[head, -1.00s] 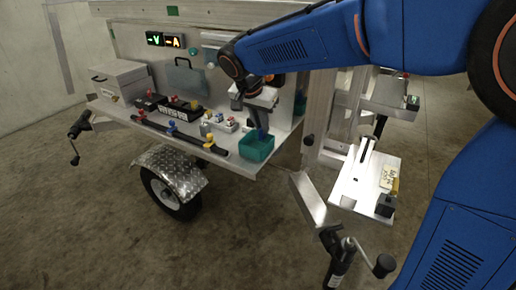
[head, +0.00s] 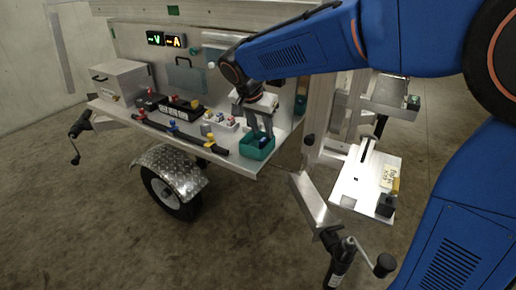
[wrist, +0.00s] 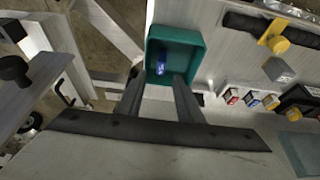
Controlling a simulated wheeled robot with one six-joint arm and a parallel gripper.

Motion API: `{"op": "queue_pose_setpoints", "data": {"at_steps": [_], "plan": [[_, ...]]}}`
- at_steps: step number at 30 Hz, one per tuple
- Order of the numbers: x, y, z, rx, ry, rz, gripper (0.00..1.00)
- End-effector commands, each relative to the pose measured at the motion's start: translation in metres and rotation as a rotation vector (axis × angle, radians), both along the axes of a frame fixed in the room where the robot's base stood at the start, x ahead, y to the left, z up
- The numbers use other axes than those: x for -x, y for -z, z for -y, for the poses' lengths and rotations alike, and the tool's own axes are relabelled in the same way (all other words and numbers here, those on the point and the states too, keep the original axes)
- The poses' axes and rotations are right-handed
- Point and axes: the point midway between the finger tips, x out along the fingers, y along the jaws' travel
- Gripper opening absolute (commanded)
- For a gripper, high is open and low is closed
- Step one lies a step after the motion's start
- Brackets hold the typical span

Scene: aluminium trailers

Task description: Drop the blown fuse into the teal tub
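The teal tub (head: 256,155) sits at the near right corner of the trailer shelf. It also shows in the wrist view (wrist: 196,42), below the fingertips. The blue fuse (wrist: 161,66) is inside the tub, beyond the fingertips and apart from both fingers. It shows as a small dark blue patch in the head view (head: 265,142). My gripper (head: 261,134) points down over the tub, with its fingertips at or just above the rim. The fingers are spread with nothing between them, also in the wrist view (wrist: 159,78).
A row of small coloured fuses (head: 220,120) and a black fuse block (head: 181,109) stand left of the tub. A dark bar with coloured clamps (head: 175,135) runs along the shelf edge. A silver box (head: 120,80) is at far left. A white plate (head: 362,180) is at right.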

Motion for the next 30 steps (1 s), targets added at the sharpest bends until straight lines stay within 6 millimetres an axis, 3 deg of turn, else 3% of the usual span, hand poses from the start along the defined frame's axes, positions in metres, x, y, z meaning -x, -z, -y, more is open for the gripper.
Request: {"op": "queue_pose_setpoints", "data": {"at_steps": [5,21,30], "plan": [[0.005,-0.016,-0.004,-0.001,-0.001,0.002,0.33],[0.038,-0.113,-0.026,-0.002,-0.001,0.002,0.33],[0.052,-0.152,-0.035,0.0,0.0,0.001,0.33]]}}
